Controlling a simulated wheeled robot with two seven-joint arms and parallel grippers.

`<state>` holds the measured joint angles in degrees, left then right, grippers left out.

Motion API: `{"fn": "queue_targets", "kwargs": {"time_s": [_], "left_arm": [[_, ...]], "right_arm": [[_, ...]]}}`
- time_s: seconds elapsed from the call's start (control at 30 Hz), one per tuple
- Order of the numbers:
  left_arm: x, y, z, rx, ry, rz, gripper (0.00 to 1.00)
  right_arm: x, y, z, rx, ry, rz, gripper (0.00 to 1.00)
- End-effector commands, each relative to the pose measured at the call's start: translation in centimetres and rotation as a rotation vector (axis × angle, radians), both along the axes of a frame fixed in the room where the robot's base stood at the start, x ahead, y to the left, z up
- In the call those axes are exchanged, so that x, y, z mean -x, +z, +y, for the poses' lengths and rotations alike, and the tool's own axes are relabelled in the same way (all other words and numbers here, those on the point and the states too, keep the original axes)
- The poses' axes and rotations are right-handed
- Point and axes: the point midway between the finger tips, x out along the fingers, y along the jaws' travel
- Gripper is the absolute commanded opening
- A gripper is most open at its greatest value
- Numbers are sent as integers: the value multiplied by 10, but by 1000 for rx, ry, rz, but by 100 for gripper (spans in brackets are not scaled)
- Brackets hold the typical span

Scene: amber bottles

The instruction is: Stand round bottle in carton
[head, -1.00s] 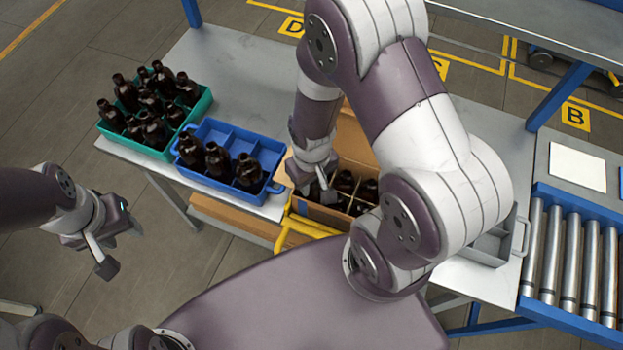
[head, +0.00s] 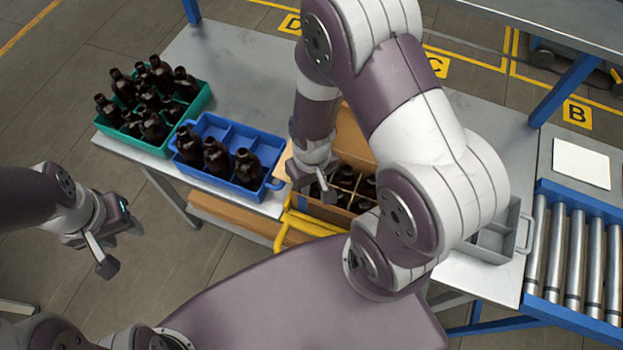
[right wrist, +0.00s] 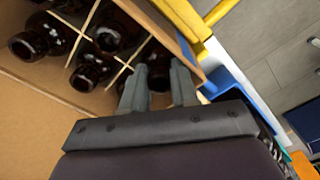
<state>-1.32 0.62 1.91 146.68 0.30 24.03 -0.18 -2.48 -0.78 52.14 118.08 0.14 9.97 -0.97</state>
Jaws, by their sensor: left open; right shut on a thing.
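The open brown carton (head: 331,216) has thin dividers and several dark amber bottles (right wrist: 111,36) standing in its cells. My right gripper (head: 318,185) reaches down into the carton's near left part. In the right wrist view its two fingers (right wrist: 158,84) are shut on a dark bottle (right wrist: 158,76), which shows only in part between them at the carton's edge. Whether that bottle touches the carton floor is hidden. My left gripper (head: 121,249) is open and empty, off to the left over the floor.
A blue crate (head: 228,189) holds a front row of 3 bottles; its back cells look empty. A teal crate (head: 150,147) holds several bottles. A grey divided tray (head: 490,243) and a roller conveyor (head: 570,262) are at right. A yellow frame (head: 287,229) borders the carton's near side.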

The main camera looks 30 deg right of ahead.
Motion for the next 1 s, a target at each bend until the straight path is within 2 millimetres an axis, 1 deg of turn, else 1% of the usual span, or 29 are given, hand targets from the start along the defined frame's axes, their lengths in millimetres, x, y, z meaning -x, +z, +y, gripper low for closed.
{"fn": "queue_targets", "kwargs": {"time_s": [0.07, 0.1, 0.13, 0.17, 0.37, 0.47, 0.57, 0.7, 0.8, 0.9, 1.0], "left_arm": [[0, -3, 0, 0, 0, 0, 43], [0, -1, 0, 0, 0, 0, 43], [0, -1, 0, 0, 0, 0, 43], [0, -1, 0, 0, 0, 0, 43], [0, -1, 0, 0, 0, 0, 43], [0, -1, 0, 0, 0, 0, 43], [0, 0, 0, 0, 0, 0, 43], [0, 2, 0, 0, 0, 0, 43], [0, 3, 0, 0, 0, 0, 43], [0, 3, 0, 0, 0, 0, 43], [0, 3, 0, 0, 0, 0, 43]], "right_arm": [[0, -4, 0, 0, 0, 0, 0], [0, -2, 0, 0, 0, 0, 42], [0, -2, 0, 0, 0, 0, 51], [0, -2, 0, 0, 0, 0, 58], [0, -2, 0, 0, 0, 1, 58], [0, 4, 0, 0, 0, -2, 58], [-1, 23, 0, 0, 0, -5, 58], [-1, 63, -1, -1, -1, -8, 58], [0, 89, -1, -1, -1, -6, 58], [0, 108, -2, -1, -1, -7, 58], [0, 120, -2, -2, -1, -3, 58]]}}
